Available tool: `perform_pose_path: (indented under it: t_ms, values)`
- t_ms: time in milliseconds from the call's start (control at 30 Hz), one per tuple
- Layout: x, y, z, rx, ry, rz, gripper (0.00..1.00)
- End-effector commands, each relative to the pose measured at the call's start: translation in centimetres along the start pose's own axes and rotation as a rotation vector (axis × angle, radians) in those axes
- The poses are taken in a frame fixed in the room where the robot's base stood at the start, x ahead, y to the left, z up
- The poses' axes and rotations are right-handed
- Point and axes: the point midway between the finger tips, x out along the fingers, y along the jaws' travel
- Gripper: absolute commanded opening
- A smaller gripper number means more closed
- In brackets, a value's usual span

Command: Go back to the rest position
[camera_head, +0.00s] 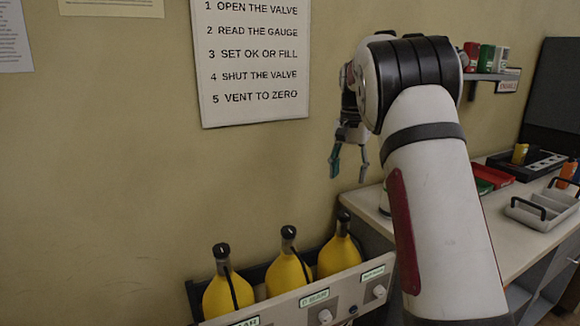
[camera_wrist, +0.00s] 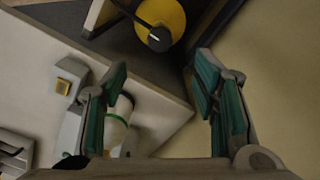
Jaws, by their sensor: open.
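My gripper (camera_head: 349,162) hangs fingers down in front of the wall, above the near left end of the counter. Its teal-padded fingers are apart with nothing between them. My white arm covers part of the counter and the wall in the head view. In the wrist view my gripper (camera_wrist: 165,105) is also open, with the two fingers well separated. Below it are the counter corner, a white cylinder with a green band (camera_wrist: 119,117) partly behind the left finger, and the top of a yellow bottle (camera_wrist: 163,17).
Several yellow bottles (camera_head: 288,275) stand in a rack with a labelled front panel (camera_head: 335,295) at lower middle. A grey tray (camera_head: 540,207) and a black tray (camera_head: 540,160) are on the counter (camera_head: 505,225) at right. A wall shelf (camera_head: 490,76) holds cans.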

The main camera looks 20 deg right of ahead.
Motion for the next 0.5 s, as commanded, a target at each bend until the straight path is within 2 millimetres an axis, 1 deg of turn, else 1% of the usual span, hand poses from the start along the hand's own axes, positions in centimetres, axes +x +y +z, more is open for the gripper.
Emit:
perform_pose_path:
  t_ms: [167, 267, 367, 467, 500]
  values:
    - [-0.4, 0.0, 0.4, -0.007, 0.002, -0.004, 0.54]
    - [-1.8, 0.1, 1.9, -0.034, 0.010, -0.018, 0.54]
    - [-4.0, 0.6, 4.7, -0.087, 0.024, -0.042, 0.54]
    - [-6.4, 1.2, 8.4, -0.159, 0.043, -0.069, 0.54]
    - [-7.2, 1.6, 9.9, -0.189, 0.049, -0.078, 0.54]
